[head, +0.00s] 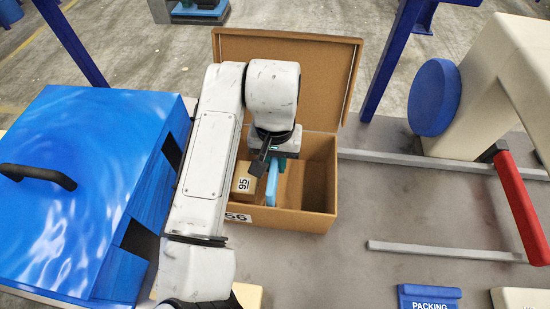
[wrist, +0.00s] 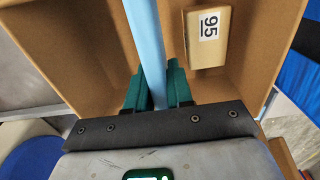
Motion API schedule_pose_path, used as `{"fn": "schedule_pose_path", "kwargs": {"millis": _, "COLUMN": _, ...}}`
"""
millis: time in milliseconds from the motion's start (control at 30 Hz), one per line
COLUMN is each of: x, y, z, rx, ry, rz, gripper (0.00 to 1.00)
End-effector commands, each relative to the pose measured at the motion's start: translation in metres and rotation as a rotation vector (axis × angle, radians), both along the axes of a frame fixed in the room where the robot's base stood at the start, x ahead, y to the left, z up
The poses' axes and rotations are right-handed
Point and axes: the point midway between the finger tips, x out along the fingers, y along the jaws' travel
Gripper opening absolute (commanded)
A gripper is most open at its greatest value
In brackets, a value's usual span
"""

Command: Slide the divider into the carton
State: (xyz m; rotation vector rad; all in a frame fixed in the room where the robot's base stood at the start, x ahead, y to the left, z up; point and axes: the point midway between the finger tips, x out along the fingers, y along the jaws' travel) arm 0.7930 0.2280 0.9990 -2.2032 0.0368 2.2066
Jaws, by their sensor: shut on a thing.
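The carton (head: 322,178) is an open brown box with its lid (head: 325,62) raised at the back. It also fills the upper part of the wrist view (wrist: 235,70). The divider (head: 271,185) is a thin light blue panel, seen edge-on over the carton's middle. In the wrist view the divider (wrist: 146,45) runs up between the green fingers. My gripper (wrist: 157,92) is shut on it; in the head view my gripper (head: 274,163) hangs over the carton opening. How deep the divider's lower edge sits cannot be told.
A small box marked 95 (head: 245,180) lies in the carton, left of the divider; the carton's right part looks empty. A blue case (head: 85,190) stands left. Grey rails (head: 440,251) and a red bar (head: 520,205) are right. A blue packing sign (head: 428,296) is front right.

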Motion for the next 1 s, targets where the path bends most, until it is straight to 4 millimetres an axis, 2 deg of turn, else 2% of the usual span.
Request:
{"fn": "schedule_pose_path", "kwargs": {"millis": 767, "x": 0.0000, "y": -0.0001, "z": -0.0086, "rx": 0.000, "ry": 0.000, "rz": -0.001, "gripper": 0.00}}
{"fn": "schedule_pose_path", "kwargs": {"millis": 800, "x": 0.0000, "y": -0.0001, "z": -0.0086, "rx": 0.000, "ry": 0.000, "rz": 0.000, "gripper": 0.24}}
{"fn": "schedule_pose_path", "kwargs": {"millis": 1000, "x": 0.0000, "y": -0.0001, "z": -0.0086, "rx": 0.000, "ry": 0.000, "rz": -0.001, "gripper": 0.43}}
